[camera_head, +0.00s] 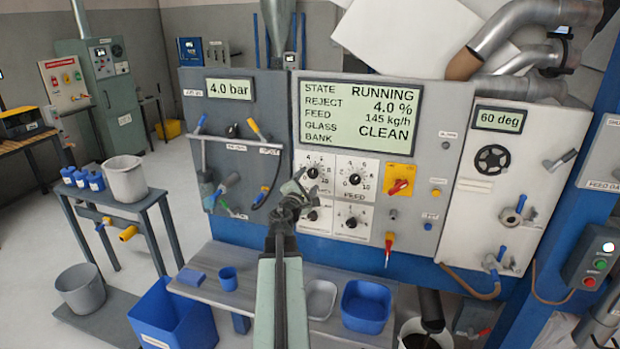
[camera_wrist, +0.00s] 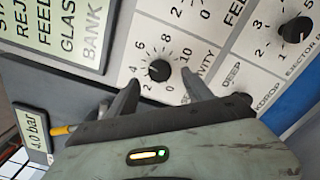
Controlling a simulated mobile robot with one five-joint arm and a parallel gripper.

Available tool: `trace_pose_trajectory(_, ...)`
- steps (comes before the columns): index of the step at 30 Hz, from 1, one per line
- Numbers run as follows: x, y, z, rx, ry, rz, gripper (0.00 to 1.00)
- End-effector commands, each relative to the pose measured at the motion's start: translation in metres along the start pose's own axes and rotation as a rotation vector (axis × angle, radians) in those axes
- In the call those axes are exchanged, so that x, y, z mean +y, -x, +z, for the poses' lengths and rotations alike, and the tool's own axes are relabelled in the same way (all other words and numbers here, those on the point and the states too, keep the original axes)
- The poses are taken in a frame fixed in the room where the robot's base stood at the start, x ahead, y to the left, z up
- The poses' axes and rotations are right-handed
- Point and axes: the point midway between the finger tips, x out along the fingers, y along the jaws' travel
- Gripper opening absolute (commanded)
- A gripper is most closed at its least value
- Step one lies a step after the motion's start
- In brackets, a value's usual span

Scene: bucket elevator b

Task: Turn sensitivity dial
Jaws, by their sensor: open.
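The sensitivity dial is a small black round knob on a white scale plate marked 0 to 10, its label partly covered by my finger. In the wrist view the dial (camera_wrist: 159,70) sits between and just beyond my fingertips. In the head view the dial (camera_head: 313,173) is at the upper left of a group of dials on the grey panel. My gripper (camera_head: 297,188) is just left of and below it there. In the wrist view my gripper (camera_wrist: 159,80) is open, one finger on each side of the knob. I cannot tell whether the fingers touch it.
The feed dial (camera_head: 354,179) is right of the sensitivity dial. A red switch on a yellow plate (camera_head: 398,184) lies farther right. The display (camera_head: 362,118) above reads RUNNING and CLEAN. A rail with valves (camera_head: 240,139) is at left. A shelf with blue bins (camera_head: 366,305) is below.

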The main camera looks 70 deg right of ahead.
Motion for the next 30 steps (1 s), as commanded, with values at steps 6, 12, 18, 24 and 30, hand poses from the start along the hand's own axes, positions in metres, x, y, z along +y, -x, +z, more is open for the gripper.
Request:
trace_pose_trajectory(6, 0.001, -0.034, -0.001, 0.001, -0.001, 0.000, 0.59)
trace_pose_trajectory(12, 0.000, -0.034, -0.001, 0.001, -0.001, 0.000, 0.59)
trace_pose_trajectory(18, 0.000, -0.034, -0.001, 0.001, -0.002, 0.000, 0.12)
trace_pose_trajectory(24, 0.001, -0.033, -0.001, 0.001, -0.044, 0.000, 0.00)
trace_pose_trajectory(30, 0.001, -0.033, -0.001, 0.001, -0.279, 0.000, 0.00)
